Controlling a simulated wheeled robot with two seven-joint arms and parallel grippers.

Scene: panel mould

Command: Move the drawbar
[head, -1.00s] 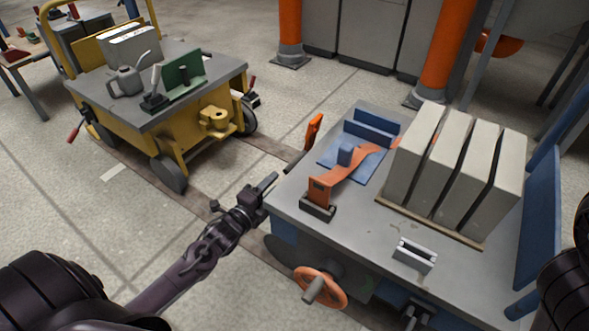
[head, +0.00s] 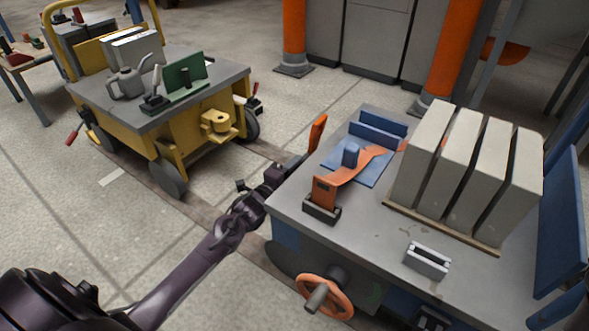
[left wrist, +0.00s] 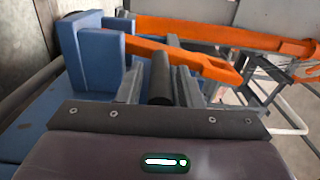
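An orange bar (head: 317,132) with a dark lower end rises beside the far-left edge of the grey-topped cart; it looks like the drawbar, though I cannot be certain. My left gripper (head: 289,173) is at its dark lower end. In the left wrist view, the left gripper's fingers (left wrist: 158,88) stand apart on either side of a dark cylinder (left wrist: 160,76), with narrow gaps showing. Two orange bars cross beyond them, next to blue blocks (left wrist: 98,55). The yellow cart's hitch (head: 217,122) faces this cart. My right gripper is not in view.
The grey-topped cart (head: 385,218) carries grey slabs (head: 462,175), a bent orange piece (head: 340,182) and a small grey bracket (head: 427,261). An orange handwheel (head: 340,300) juts from its front. Open floor lies between it and the yellow cart (head: 180,148).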

